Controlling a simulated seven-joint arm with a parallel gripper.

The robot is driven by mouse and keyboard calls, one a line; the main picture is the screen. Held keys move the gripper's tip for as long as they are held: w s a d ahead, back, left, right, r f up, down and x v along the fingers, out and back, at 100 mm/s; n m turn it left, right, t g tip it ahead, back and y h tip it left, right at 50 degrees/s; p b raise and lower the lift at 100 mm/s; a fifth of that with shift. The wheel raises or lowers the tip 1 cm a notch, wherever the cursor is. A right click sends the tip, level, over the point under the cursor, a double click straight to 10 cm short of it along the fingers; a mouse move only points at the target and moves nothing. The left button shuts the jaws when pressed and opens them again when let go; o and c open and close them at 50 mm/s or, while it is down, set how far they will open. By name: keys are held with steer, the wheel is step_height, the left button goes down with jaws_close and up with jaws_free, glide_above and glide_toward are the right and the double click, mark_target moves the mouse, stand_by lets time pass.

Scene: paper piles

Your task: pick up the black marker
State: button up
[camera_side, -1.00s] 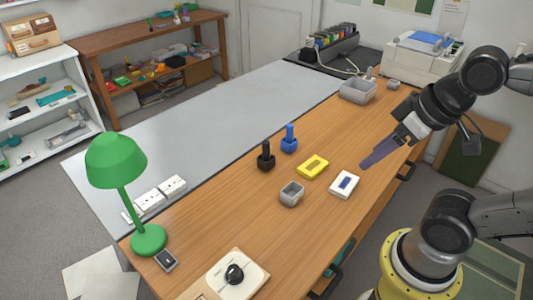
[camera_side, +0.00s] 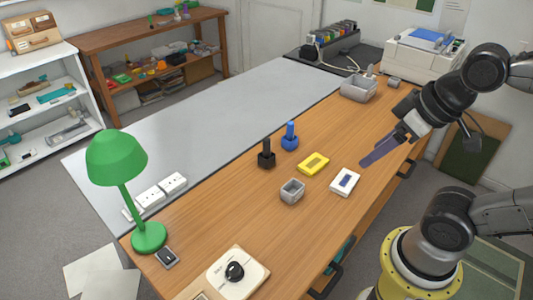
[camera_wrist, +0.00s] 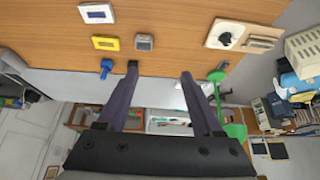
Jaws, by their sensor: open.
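The black marker (camera_side: 266,146) stands upright in a dark holder near the middle of the wooden table, at the edge by the grey surface. It also shows in the wrist view (camera_wrist: 132,67), small and partly covered by one of my fingers. A blue marker (camera_side: 290,130) stands upright in a blue holder just right of it in the side view. My gripper (camera_side: 364,164) is above the table's right side, well apart from the black marker. In the wrist view its two long fingers (camera_wrist: 158,75) are spread with nothing between them.
A green lamp (camera_side: 148,238) stands at the left. A grey bin (camera_side: 358,89) is at the back.

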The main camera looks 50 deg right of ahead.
steer(key=w+r+m, duration=0.7)
steer(key=w+r, duration=0.2)
steer(key=w, duration=0.1)
steer(key=m+g, duration=0.5)
steer(key=m, duration=0.3)
glide_above(267, 147)
steer(key=w, duration=0.2)
step_height(267, 147, down, 20)
steer(key=shift+g, duration=0.3)
steer(key=f, duration=0.7)
steer(key=s+f, duration=0.1)
steer(key=f, duration=0.2)
steer(key=shift+d+f, duration=0.3)
steer(key=shift+d, duration=0.1)
steer(key=shift+f, duration=2.9)
